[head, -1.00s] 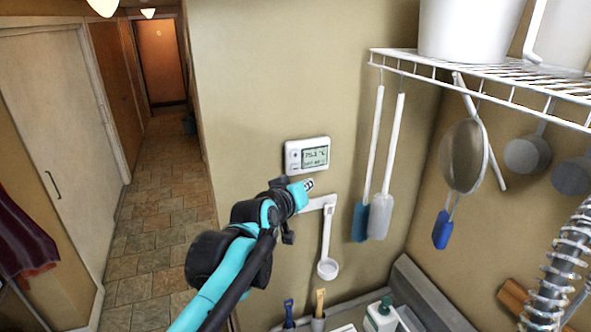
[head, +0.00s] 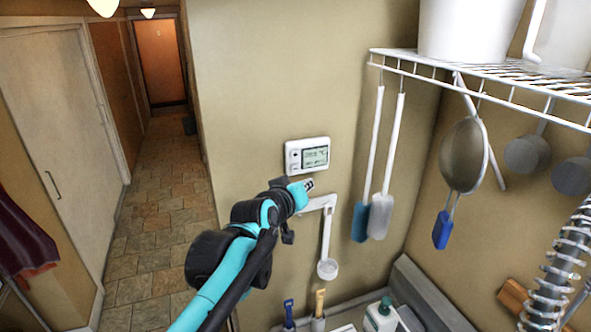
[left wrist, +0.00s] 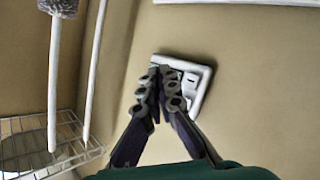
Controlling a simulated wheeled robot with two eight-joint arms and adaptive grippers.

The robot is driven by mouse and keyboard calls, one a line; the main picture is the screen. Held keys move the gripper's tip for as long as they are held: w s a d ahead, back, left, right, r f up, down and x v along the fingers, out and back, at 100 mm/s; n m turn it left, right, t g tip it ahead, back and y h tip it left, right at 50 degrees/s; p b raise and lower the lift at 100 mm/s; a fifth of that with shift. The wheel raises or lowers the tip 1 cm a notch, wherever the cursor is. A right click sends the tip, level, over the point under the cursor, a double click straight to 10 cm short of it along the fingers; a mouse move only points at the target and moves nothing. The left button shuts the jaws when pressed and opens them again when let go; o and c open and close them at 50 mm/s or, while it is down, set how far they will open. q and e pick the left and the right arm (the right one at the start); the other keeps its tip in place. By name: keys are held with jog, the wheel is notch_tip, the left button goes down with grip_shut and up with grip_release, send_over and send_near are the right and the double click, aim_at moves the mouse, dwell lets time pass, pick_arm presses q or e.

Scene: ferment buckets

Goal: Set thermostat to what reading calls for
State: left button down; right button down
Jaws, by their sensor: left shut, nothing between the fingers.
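The thermostat (head: 307,155) is a small white box on the beige wall, with a grey display (head: 315,157) and buttons at its left side. The display's digits are too blurred to read now. My left gripper (head: 308,185) is shut and empty, just below the thermostat in the head view. In the left wrist view the shut fingers (left wrist: 162,90) overlap the white thermostat (left wrist: 196,85) and hide much of its face. I cannot tell whether the fingertips touch it. My right gripper is not in view.
A white ladle-like holder (head: 327,268) hangs below the thermostat. Spatulas (head: 380,215), a strainer (head: 463,155) and pans hang to the right under a wire shelf (head: 480,85). A pump bottle (head: 380,316) stands below. A hallway (head: 160,170) lies open at left.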

aim_at(295, 168)
pick_arm(q)
jog(key=s+m, duration=0.1)
jog(key=m, duration=0.4)
jog(key=s+d+m, duration=0.1)
jog(key=m, duration=0.5)
jog(key=s+m+b, duration=0.1)
jog(key=m, duration=0.5)
jog(key=shift+s+d+t+h, duration=0.25)
jog(key=shift+t+h, duration=0.05)
jog(key=w+a+b, duration=0.1)
jog(key=w+a, duration=0.2)
jog(key=w, duration=0.5)
jog(key=shift+a, duration=0.2)
jog(key=shift+w, duration=0.1)
dwell(0.6)
jog(key=shift+w+a, duration=0.2)
jog(key=shift+w, duration=0.2)
